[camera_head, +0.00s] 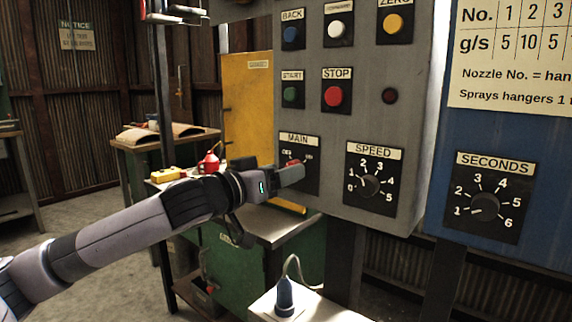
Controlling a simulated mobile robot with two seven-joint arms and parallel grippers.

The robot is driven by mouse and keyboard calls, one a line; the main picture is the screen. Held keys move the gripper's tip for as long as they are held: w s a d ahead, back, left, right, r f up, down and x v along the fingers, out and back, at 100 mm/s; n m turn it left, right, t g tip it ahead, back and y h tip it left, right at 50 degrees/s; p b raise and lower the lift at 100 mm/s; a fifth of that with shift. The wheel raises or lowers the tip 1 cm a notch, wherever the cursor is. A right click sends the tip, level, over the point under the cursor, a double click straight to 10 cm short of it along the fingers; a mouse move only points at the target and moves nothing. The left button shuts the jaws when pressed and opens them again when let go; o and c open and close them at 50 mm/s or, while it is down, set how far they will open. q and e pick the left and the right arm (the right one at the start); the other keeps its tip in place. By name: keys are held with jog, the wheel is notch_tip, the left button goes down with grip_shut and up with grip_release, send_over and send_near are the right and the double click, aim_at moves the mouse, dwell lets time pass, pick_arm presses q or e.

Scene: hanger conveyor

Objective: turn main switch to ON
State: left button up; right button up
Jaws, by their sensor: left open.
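The main switch (292,163) is a red knob on a black plate labelled MAIN, on the lower left of the grey control panel (360,120). OFF and ON marks flank it, but its lower part is hidden and its setting is hard to read. My left gripper (297,172) comes in from the left, with its tip right at the lower front of the red knob. It is open; I cannot tell whether its fingers touch the knob or lie around it. My right gripper is out of view.
The SPEED dial (369,186) sits just right of the main switch. START (291,95) and STOP (334,96) buttons are above. A blue panel with a SECONDS dial (485,207) stands at right. A green cabinet (240,268) is below my arm.

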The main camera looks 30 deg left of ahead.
pick_arm(q)
jog(key=shift+w+d, duration=0.15)
jog(key=shift+w, duration=0.9)
jog(key=c, duration=1.1)
jog(key=shift+o, duration=0.2)
jog(key=shift+p, duration=0.3)
